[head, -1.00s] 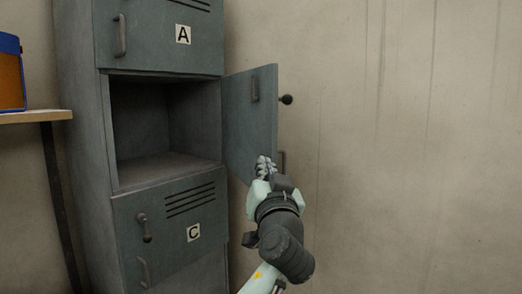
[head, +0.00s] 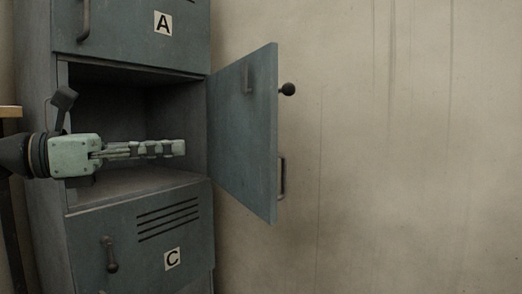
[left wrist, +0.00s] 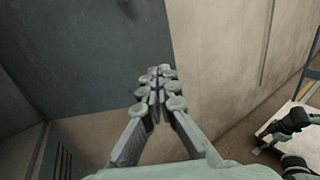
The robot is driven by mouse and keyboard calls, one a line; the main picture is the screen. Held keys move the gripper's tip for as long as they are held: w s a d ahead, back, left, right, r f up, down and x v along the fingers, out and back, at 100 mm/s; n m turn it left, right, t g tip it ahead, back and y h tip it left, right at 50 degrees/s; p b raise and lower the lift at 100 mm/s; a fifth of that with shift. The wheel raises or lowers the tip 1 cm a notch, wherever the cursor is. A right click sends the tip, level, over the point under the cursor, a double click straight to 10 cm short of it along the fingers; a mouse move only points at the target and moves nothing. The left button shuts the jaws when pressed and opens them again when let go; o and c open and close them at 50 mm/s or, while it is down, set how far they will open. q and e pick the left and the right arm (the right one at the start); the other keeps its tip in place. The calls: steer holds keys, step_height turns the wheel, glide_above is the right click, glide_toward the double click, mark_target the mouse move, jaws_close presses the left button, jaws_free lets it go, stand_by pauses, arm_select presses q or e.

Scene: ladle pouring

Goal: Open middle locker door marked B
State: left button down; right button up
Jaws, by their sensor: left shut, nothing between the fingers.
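The middle locker door (head: 243,135) stands swung wide open to the right of its compartment. Its inner face is towards me, so no letter B shows. A round knob (head: 288,89) and a handle (head: 282,178) stick out past its free edge. My left gripper (head: 181,147) is shut and empty, pointing right across the front of the open compartment (head: 135,187). Its tips appear short of the door in the head view. In the left wrist view the shut fingers (left wrist: 157,80) lie in front of the blue-grey door face (left wrist: 85,50).
Door A (head: 130,32) above and door C (head: 140,240) below are shut. The compartment looks empty where visible. A bare wall (head: 400,150) is at the right. A shelf edge (head: 10,111) shows at the far left.

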mark_target(264, 143)
arm_select(q)
steer(key=p+x, duration=0.3)
steer(key=x, duration=0.9)
steer(key=shift+w+d+r, duration=0.1)
steer(key=shift+d, duration=0.3)
steer(key=shift+w+d, duration=0.25)
steer(key=shift+d, duration=0.2)
arm_select(e)
steer(key=a+x, duration=0.1)
steer(key=x, duration=0.6)
steer(key=shift+s+a+f, duration=0.2)
steer(key=shift+f, duration=0.35)
